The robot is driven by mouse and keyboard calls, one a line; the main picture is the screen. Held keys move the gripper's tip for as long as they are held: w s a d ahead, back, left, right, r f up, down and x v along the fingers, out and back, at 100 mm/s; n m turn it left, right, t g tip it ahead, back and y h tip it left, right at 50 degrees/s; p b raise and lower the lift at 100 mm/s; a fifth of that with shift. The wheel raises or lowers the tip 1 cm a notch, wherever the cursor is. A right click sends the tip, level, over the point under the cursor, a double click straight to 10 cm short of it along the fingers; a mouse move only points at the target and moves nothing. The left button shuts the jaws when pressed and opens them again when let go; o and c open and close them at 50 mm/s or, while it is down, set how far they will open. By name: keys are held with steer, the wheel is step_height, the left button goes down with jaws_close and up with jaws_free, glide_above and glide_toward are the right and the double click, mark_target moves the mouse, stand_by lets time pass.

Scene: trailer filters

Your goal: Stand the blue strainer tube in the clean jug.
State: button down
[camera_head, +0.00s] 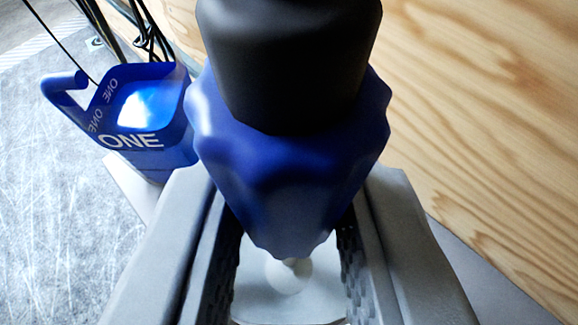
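A blue piece with a scalloped rim (290,190) and a thick black upper part (290,70) fills the middle of the view; it looks like the blue strainer tube. My gripper (290,215) has a grey finger on each side of its blue part, and the blue part spans the gap between the ribbed pads, so it appears held.
A wood-grain panel (480,100) fills the right side. Scuffed grey floor (50,210) lies at the left. Dark cables (145,30) hang behind the jug. A pale surface with a small round white shape (288,276) shows between my fingers.

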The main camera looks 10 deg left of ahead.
steer(key=shift+f, duration=0.25)
steer(key=c, duration=1.2)
jaws_free()
steer(key=shift+o, duration=0.2)
steer(key=shift+s, duration=0.1)
steer(key=v, duration=1.7)
steer(key=shift+r, duration=0.15)
